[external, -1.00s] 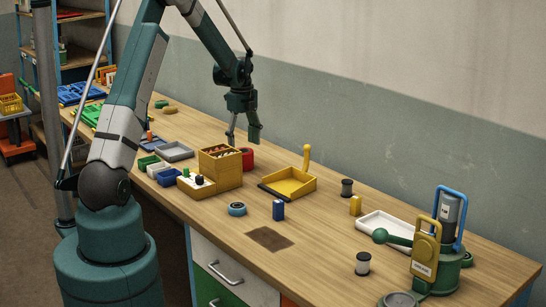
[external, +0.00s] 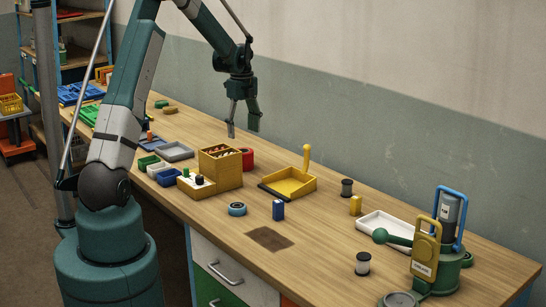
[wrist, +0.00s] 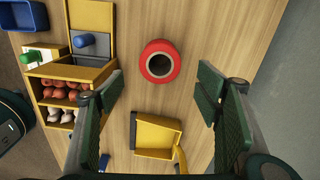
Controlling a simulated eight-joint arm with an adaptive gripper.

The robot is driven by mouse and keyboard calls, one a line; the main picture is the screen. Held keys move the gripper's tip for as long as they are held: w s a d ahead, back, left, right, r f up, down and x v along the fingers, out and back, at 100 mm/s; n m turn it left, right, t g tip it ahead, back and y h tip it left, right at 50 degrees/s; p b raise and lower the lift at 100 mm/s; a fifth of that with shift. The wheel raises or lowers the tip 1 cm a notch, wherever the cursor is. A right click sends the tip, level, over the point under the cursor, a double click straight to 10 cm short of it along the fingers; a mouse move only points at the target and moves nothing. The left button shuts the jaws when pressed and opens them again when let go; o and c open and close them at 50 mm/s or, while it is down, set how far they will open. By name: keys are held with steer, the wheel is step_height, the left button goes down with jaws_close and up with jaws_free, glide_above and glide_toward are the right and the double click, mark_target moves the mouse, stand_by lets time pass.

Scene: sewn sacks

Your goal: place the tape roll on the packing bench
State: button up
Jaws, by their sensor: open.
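A red roll with a dark round hole (wrist: 160,62) lies on the wooden bench. In the external view the red roll (external: 248,158) is partly hidden behind the yellow box. A smaller blue ring (external: 237,209) lies nearer the bench's front edge; I cannot tell for certain which of the two is the tape roll. My gripper (external: 243,124) is open and empty, above the bench and over the red roll's area. In the wrist view its fingers (wrist: 160,80) stand apart on either side of the red roll, touching nothing. The packing bench (external: 345,240) is the long wooden table.
A yellow compartment box (external: 228,174) stands close beside the red roll. A yellow pan (external: 289,184) with an upright handle is to its right.

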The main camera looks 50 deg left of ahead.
stand_by(0.4)
steer(key=s+d+r+n+t, duration=0.1)
steer(key=s+d+r+n, duration=0.25)
steer(key=d+r, duration=0.45)
steer(key=s+d+r+n+t+y, duration=0.15)
steer(key=s+d+r, duration=0.3)
steer(key=d, duration=0.55)
steer(key=s+d+r+n+t+h, duration=0.1)
steer(key=s+d+r+n, duration=0.25)
steer(key=d+r, duration=0.4)
steer(key=s+d+f+n+t, duration=0.1)
steer(key=s+d+n+t, duration=0.2)
steer(key=s+d+n, duration=0.5)
steer(key=s+d, duration=1.1)
steer(key=s, duration=0.4)
steer(key=shift+d+t, duration=0.3)
steer(key=shift+t, duration=0.05)
